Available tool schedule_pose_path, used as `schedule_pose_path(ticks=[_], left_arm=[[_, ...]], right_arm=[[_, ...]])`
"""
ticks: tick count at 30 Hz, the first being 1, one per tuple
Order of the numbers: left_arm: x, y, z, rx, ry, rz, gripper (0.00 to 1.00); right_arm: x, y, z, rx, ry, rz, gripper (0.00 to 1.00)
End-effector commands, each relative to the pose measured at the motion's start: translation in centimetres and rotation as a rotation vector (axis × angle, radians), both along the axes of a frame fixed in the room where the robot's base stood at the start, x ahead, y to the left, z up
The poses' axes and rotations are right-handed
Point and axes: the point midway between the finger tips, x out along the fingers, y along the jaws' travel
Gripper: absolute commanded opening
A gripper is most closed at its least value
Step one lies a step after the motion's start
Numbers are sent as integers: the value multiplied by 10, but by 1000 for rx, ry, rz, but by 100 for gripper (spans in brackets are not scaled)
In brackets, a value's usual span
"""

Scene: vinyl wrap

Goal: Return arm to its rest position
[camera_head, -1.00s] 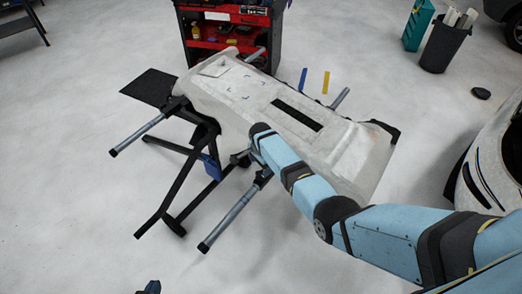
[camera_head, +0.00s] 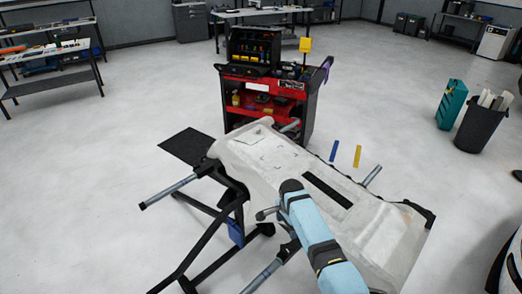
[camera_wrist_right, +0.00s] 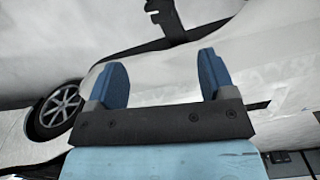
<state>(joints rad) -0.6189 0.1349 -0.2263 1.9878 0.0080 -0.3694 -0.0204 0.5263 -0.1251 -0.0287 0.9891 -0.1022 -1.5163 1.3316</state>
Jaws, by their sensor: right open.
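My right arm (camera_head: 318,240) is light blue with black joints. It comes in from the bottom right in the head view and reaches over the near edge of a whitish bumper (camera_head: 262,148) on a stand. My right gripper (camera_wrist_right: 162,72) shows clearly in the wrist view. Its two blue fingers are wide apart with nothing between them. A pale surface lies beyond the fingers. In the head view the fingers cannot be made out past the arm's bent joint. My left gripper is not in view.
The black folding stand (camera_head: 207,262) has grey bars sticking out. A red tool cart (camera_head: 312,125) stands behind the bumper. A teal box (camera_head: 451,105) and a dark bin (camera_head: 478,128) are at the right. A car wheel (camera_wrist_right: 60,108) shows in the wrist view. Open floor lies left.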

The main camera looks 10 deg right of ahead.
Motion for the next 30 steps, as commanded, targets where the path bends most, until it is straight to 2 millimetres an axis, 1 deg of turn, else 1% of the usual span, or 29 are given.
schedule_pose_path(ticks=[2, 4, 5, 8, 9, 11, 12, 14, 16, 20, 21, 22, 23, 24, 27, 30], left_arm=[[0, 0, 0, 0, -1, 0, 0], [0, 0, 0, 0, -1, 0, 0], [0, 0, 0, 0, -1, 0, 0], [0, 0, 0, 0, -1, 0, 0], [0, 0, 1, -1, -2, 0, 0], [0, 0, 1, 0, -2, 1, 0], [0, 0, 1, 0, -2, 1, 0], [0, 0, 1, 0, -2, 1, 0], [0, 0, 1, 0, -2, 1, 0], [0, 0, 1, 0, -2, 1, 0], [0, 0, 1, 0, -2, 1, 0], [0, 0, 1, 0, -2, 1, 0], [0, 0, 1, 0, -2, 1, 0], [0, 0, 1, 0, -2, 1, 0], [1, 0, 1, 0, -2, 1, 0], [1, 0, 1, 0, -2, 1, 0]], right_arm=[[-2, -1, -2, -1, -4, 6, 76], [-8, -4, -11, -2, -23, 32, 76], [-13, -7, -16, -4, -36, 51, 76], [-37, -17, -41, -16, -113, 159, 76], [-51, -22, -52, -23, -152, 218, 76], [-73, -28, -65, -42, -221, 319, 76], [-88, -31, -72, -59, -269, 390, 76], [-112, -35, -80, -86, -337, 496, 76], [-141, -37, -84, -122, -418, 623, 76], [-199, -35, -80, -202, -563, 854, 76], [-217, -33, -75, -230, -608, 924, 76], [-231, -31, -70, -251, -641, 974, 76], [-244, -28, -65, -273, -674, 1023, 76], [-262, -25, -57, -301, -716, 1085, 76], [-299, -17, -34, -373, -814, 1211, 76], [-326, -9, -13, -431, -888, 1300, 76]])
